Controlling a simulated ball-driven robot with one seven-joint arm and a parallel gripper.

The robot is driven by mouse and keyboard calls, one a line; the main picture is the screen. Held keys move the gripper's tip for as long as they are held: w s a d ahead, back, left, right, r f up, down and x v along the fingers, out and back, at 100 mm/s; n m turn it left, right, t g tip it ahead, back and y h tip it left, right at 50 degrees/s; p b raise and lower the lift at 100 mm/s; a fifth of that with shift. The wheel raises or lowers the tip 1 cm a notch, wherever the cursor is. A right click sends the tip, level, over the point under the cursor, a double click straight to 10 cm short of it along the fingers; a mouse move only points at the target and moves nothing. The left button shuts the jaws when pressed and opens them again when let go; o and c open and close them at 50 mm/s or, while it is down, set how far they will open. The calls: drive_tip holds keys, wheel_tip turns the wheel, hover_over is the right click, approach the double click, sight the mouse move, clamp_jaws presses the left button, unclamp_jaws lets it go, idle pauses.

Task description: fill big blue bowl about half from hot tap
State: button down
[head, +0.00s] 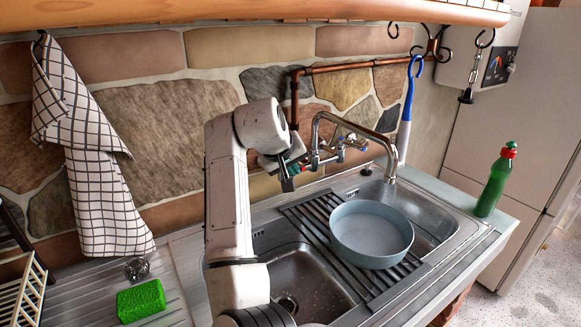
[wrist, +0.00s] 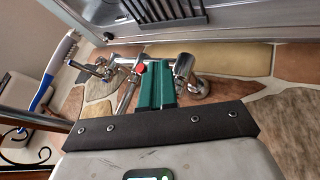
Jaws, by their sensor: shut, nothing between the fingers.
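The big blue bowl (head: 371,236), pale grey-blue, stands upright on a dark slatted rack across the sink. No water shows in it. The chrome tap (head: 345,124) is on the stone wall behind; its spout end hangs over or near the bowl's back edge, and I see no stream. My gripper (head: 290,176) is at the left end of the tap. In the wrist view, its green fingers (wrist: 157,84) are shut and empty, close to a red-marked tap part (wrist: 140,69). I cannot tell whether they touch it. The left tap handle is mostly hidden in the head view.
A green bottle (head: 496,180) stands at the right of the sink. A blue-handled brush (head: 408,110) hangs behind the tap. A checked towel (head: 90,160) hangs at left, above a green sponge (head: 141,300). Copper pipe (head: 345,68) runs along the wall.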

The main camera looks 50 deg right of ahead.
drive_tip(key=b+v, duration=0.1)
drive_tip(key=v, duration=1)
drive_tip(key=shift+w, duration=0.1)
idle(0.5)
